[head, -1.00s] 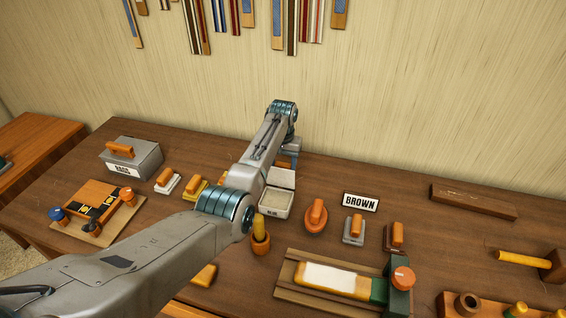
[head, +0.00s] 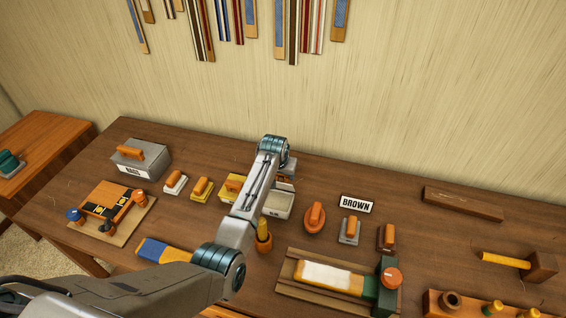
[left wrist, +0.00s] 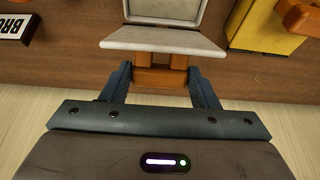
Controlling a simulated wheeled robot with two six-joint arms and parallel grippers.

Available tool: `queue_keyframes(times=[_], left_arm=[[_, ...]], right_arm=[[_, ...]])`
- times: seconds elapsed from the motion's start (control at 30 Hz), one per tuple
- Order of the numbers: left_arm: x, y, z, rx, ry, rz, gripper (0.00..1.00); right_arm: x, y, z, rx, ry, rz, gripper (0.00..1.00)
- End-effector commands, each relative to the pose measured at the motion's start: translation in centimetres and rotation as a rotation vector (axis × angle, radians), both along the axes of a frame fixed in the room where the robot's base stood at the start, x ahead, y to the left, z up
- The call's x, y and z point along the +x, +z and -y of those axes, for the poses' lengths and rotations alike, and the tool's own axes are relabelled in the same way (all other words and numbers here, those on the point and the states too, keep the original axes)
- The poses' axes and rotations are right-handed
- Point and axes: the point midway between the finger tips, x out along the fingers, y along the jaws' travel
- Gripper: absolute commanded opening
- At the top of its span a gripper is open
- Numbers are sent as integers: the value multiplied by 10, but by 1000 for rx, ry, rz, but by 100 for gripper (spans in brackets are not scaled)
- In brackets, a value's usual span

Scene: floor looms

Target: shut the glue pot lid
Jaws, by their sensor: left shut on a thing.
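The glue pot (head: 277,204) is a small cream box with a dark label on its front, on the middle of the workbench. It also shows at the top of the left wrist view (left wrist: 165,9). Its pale lid (left wrist: 165,42) stands open at the far side, with an orange handle (left wrist: 160,76) on its outer face. My left gripper (left wrist: 160,84) is shut on this handle, one finger at each end. In the head view my left arm hides the gripper and most of the lid. My right gripper is not in view.
A yellow box (head: 231,184) stands just left of the pot. An orange pot with a yellow-handled tool (head: 263,238) is in front. An orange-topped oval block (head: 314,217) and a BROWN sign (head: 357,204) are to the right. The wall is behind.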

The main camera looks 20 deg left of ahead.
Motion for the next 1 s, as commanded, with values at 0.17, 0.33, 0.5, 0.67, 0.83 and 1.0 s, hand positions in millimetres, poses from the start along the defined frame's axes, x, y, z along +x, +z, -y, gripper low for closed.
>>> queue_keyframes(times=[0.17,0.33,0.5,0.67,0.83,1.0], left_arm=[[-11,1,-1,-3,0,117,14],[-17,-1,-1,-6,0,195,14],[-20,-2,-1,-7,-1,237,14],[-21,-2,-1,-7,-1,251,14],[-21,-2,-1,-7,-1,251,14],[-21,-2,-1,-7,-1,251,58]], right_arm=[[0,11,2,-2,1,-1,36],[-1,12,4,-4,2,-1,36],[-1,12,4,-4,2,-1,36],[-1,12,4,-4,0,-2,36],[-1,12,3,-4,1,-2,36],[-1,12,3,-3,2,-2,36]])
